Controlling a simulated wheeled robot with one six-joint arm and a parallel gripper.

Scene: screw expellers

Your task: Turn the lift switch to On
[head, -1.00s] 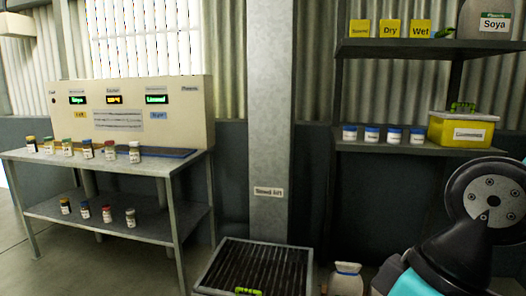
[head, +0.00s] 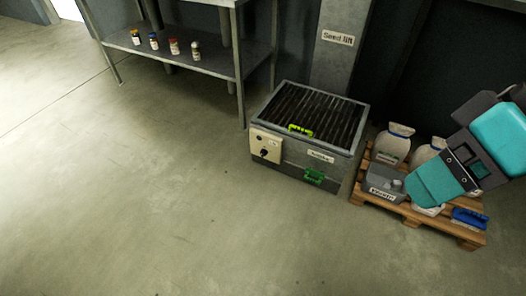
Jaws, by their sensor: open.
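The lift switch (head: 264,152) is a small black knob on a cream panel (head: 259,146) with a small label beside it. The panel is on the left part of the front of the grey, grated seed lift box (head: 331,155). The knob's exact setting is too small to read. My gripper (head: 468,165), dark with teal parts, appears at the right edge, well right of the box and apart from the switch. It is open with nothing seen in it, though its fingers are hard to make out against my arm.
A wooden pallet (head: 412,222) right of the box holds sacks (head: 392,145) and a grey labelled bin (head: 385,184); my arm hides part of it. A steel table with jars on its lower shelf (head: 205,62) stands behind left. The floor in front is clear.

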